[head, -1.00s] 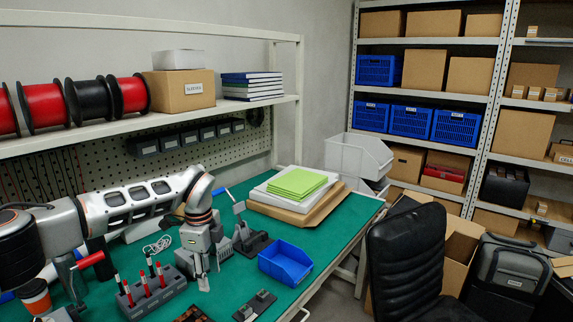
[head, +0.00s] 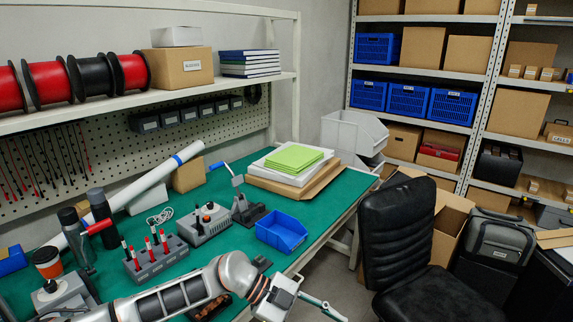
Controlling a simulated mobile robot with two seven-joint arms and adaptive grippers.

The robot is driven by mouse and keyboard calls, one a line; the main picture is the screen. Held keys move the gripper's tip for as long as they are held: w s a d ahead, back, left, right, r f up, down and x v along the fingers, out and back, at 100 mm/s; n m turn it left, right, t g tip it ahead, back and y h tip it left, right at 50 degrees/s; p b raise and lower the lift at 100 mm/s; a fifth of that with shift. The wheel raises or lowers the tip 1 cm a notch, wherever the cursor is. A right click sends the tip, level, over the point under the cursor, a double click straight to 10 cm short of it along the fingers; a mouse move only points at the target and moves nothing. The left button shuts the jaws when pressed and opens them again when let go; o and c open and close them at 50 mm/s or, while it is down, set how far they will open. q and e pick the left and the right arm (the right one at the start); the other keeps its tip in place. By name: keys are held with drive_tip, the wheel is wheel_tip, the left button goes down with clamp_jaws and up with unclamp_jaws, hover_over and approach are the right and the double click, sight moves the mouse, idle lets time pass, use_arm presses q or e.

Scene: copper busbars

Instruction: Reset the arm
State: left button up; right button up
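My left arm (head: 180,297) comes in low from the left and crosses the front edge of the green workbench (head: 335,200). Its gripper (head: 330,309) is beyond the bench edge, over the floor, pointing to the lower right. The fingers are seen at a slant, and I cannot tell whether they are open or shut. No object shows in them. My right gripper is not in view.
A blue bin (head: 282,232), a grey holder with red-handled tools (head: 155,258), a grey control box (head: 204,222) and a lever press (head: 243,205) stand on the bench. A black chair (head: 410,245) stands to the right of the gripper.

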use_arm(q)
wheel_tip(320, 180, up, 6)
drive_tip(key=d+n+t+h, duration=0.3)
drive_tip(key=n+t+h, duration=0.3)
drive_tip(key=t+h, duration=0.2)
drive_tip(key=w+a+f+n+t+y, duration=0.2)
drive_tip(key=a+f+n+t+y, duration=0.6)
drive_tip(key=a+n+t, duration=0.4)
drive_tip(key=s+a+f+n+g+y, duration=0.2)
drive_tip(key=s+a+f+y, duration=0.3)
drive_tip(key=s+a+f, duration=0.3)
drive_tip(key=s+a+f+n+g+y, duration=0.1)
drive_tip(key=s+a+f+g+y, duration=0.3)
drive_tip(key=s+a+f, duration=0.4)
drive_tip(key=a+f, duration=0.3)
drive_tip(key=a, duration=0.2)
drive_tip(key=shift+s+a+f+n+y, duration=0.15)
drive_tip(key=shift+a+f+n+y, duration=0.1)
drive_tip(key=shift+a+n+y, duration=0.15)
